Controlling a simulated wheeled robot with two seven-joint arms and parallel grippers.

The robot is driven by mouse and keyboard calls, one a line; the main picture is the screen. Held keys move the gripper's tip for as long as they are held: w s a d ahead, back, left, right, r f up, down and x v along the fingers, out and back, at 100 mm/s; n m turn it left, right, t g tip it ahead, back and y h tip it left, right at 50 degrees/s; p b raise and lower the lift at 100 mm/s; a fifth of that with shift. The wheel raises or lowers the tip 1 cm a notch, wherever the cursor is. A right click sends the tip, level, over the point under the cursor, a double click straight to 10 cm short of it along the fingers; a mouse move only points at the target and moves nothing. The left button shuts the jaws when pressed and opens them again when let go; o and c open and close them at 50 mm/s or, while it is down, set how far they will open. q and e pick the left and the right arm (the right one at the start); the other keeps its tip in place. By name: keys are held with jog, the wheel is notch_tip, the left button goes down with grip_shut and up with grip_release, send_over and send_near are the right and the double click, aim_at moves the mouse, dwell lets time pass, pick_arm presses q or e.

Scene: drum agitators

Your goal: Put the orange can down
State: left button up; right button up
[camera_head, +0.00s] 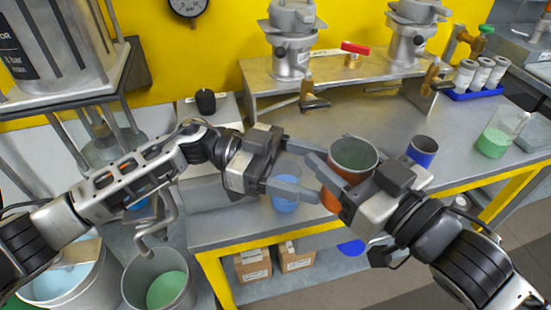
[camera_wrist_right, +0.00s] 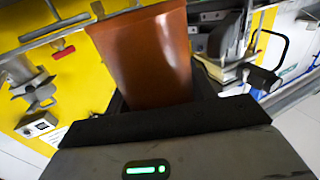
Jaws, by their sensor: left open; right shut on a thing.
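The orange can (camera_head: 340,190) is an open-topped cylinder with a grey inside, held in my right gripper (camera_head: 347,167) over the front part of the steel bench. The can fills the middle of the right wrist view (camera_wrist_right: 150,55), between the fingers; its base is hidden. My left gripper (camera_head: 308,172) is open, its fingers pointing right toward the can. A clear beaker with blue liquid (camera_head: 286,204) shows below and partly behind the left fingers. I cannot tell whether the left fingers touch the can.
The steel bench (camera_head: 225,225) has a yellow front edge. A grey can with a blue band (camera_head: 421,155) stands right of the orange can. A green-liquid beaker (camera_head: 494,140) and a blue tray (camera_head: 477,95) of small jars are farther right. A raised shelf (camera_head: 262,85) stands behind.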

pick_arm(q)
jog(key=shift+x, duration=2)
jog(key=shift+a, duration=0.1)
jog(key=c, duration=0.8)
pick_arm(e)
jog(key=o, duration=1.1)
